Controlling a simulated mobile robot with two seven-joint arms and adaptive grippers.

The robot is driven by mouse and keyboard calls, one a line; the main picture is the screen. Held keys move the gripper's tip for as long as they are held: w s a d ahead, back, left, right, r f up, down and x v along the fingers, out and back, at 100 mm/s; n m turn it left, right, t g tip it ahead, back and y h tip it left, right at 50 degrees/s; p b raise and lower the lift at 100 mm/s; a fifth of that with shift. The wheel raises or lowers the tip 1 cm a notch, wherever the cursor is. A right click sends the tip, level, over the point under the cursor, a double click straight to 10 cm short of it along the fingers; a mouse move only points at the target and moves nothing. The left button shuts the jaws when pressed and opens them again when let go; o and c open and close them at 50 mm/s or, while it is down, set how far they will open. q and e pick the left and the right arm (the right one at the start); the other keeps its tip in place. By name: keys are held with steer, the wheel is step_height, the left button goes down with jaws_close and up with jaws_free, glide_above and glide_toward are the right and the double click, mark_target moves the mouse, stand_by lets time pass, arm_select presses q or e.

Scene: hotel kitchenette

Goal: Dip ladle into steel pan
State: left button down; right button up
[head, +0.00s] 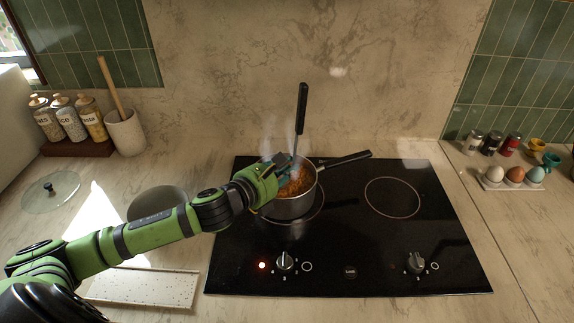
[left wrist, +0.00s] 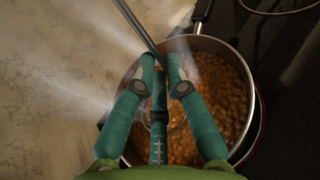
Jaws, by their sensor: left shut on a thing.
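The steel pan (head: 291,209) sits on the left burner of the hob, filled with steaming orange-brown food. Its rim also shows in the left wrist view (left wrist: 257,110). The ladle (head: 302,108) stands nearly upright at the pan, black handle up. Its thin shaft comes in from the top of the left wrist view (left wrist: 137,24). My left gripper (head: 283,165) is over the left side of the pan, with teal fingers (left wrist: 161,70) shut on the ladle shaft. The ladle's bowl is mostly hidden behind the fingers, low in the pan. My right gripper is out of view.
The pan's handle (head: 348,160) points right and back. An empty burner (head: 392,197) is on the right. An egg holder (head: 512,184) is at the right.

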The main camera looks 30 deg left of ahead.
arm_select(q)
steer(key=shift+w+d+r+p, duration=0.1)
steer(key=shift+r+p, duration=0.9)
steer(key=shift+r, duration=0.45)
step_height(320, 180, up, 7)
steer(key=p, duration=0.7)
steer(key=shift+r, duration=0.2)
